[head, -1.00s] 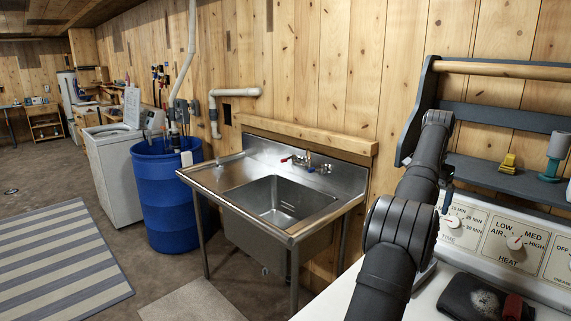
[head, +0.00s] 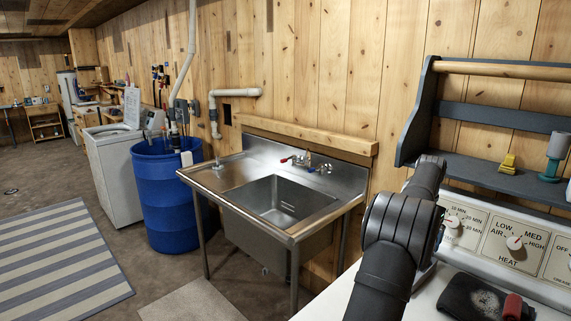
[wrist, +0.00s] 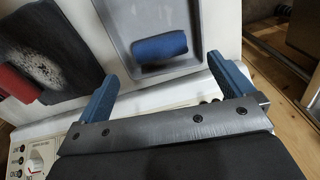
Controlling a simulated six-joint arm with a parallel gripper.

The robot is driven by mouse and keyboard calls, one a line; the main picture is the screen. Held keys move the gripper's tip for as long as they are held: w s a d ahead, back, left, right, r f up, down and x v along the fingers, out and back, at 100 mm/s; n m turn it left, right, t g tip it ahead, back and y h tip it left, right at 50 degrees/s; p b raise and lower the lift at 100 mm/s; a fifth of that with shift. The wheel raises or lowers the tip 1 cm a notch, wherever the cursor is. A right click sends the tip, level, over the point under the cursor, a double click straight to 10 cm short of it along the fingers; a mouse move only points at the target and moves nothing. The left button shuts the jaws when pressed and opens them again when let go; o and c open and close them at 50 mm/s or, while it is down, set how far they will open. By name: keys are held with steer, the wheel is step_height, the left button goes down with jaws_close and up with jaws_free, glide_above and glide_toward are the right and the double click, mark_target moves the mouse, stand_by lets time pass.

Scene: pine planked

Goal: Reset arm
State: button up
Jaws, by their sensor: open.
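My gripper (wrist: 162,66) shows in the wrist view with its two blue fingers spread wide and nothing between them. Beyond the fingers, a blue cylinder (wrist: 160,47) lies in a shallow grey tray (wrist: 122,22), apart from the gripper. In the head view my black arm rises in front of the white machine's control panel. My gripper cannot be made out there.
A dark pad (head: 468,302) with a pale patch lies on the white machine top, with a red cylinder (head: 514,307) at it. The control panel (head: 515,245) and grey shelf (head: 490,180) stand behind. A steel sink (head: 235,207) and blue barrel (head: 172,205) stand left.

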steer(key=shift+s+d+r, duration=0.1)
steer(key=shift+d+r, duration=0.05)
steer(key=shift+r, duration=0.5)
steer(key=shift+s+d+r, duration=0.1)
steer(key=shift+r, duration=0.5)
steer(key=s+d+r+n, duration=0.1)
steer(key=s+d+n, duration=0.4)
steer(key=s, duration=0.5)
steer(key=s+d+r+n, duration=0.1)
steer(key=s+d+n, duration=0.4)
steer(key=s+n, duration=0.4)
steer(key=shift+s+d+r+n, duration=0.2)
steer(key=shift+s+d+n, duration=0.2)
steer(key=shift+s, duration=0.15)
